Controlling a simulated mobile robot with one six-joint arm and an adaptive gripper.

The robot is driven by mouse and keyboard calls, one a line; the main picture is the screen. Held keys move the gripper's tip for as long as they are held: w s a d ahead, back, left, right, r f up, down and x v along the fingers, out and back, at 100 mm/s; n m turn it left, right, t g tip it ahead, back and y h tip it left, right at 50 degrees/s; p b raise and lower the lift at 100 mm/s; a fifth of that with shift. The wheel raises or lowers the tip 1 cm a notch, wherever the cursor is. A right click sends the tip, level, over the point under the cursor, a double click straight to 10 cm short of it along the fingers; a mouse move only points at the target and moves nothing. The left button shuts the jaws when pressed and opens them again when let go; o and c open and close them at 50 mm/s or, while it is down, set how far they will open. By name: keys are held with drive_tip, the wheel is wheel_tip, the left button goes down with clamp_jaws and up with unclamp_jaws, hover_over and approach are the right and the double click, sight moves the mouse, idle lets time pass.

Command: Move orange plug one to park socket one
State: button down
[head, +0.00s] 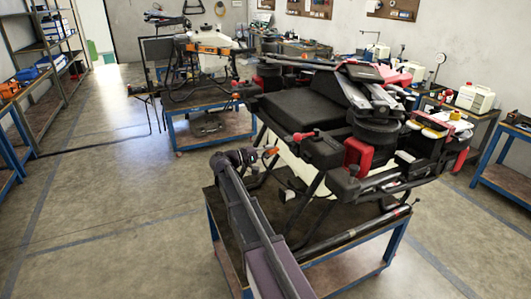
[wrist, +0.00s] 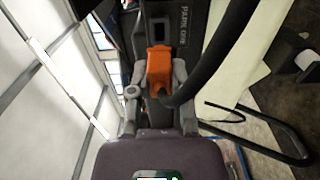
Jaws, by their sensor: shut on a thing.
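The orange plug (wrist: 158,68) sits between the two fingers of my gripper (wrist: 158,76), which is shut on it. A thick black cable runs from the plug's near end and curves to the upper right. Just beyond the plug in the wrist view is a dark panel marked PARK ONE (wrist: 188,28), with a dark socket opening (wrist: 159,27). Whether the plug touches the panel cannot be told. In the head view my gripper (head: 264,155) and the orange plug (head: 271,152) are small, beside the drone's left side.
The large dark spray drone (head: 310,105) stands on a blue-framed trolley (head: 222,235), with legs and hoses near my arm. A second drone (head: 207,50) stands behind on another trolley. The floor (head: 100,200) at the left is clear.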

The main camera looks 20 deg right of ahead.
drive_tip(key=shift+d, duration=1.8)
drive_tip(key=shift+w+d, duration=0.1)
drive_tip(key=shift+d, duration=1.2)
idle(1.1)
drive_tip(key=shift+c, duration=2.4)
unclamp_jaws()
drive_tip(key=shift+a, duration=0.15)
approach(278, 148)
drive_tip(key=shift+w+d+f, duration=0.25)
drive_tip(key=shift+d, duration=0.1)
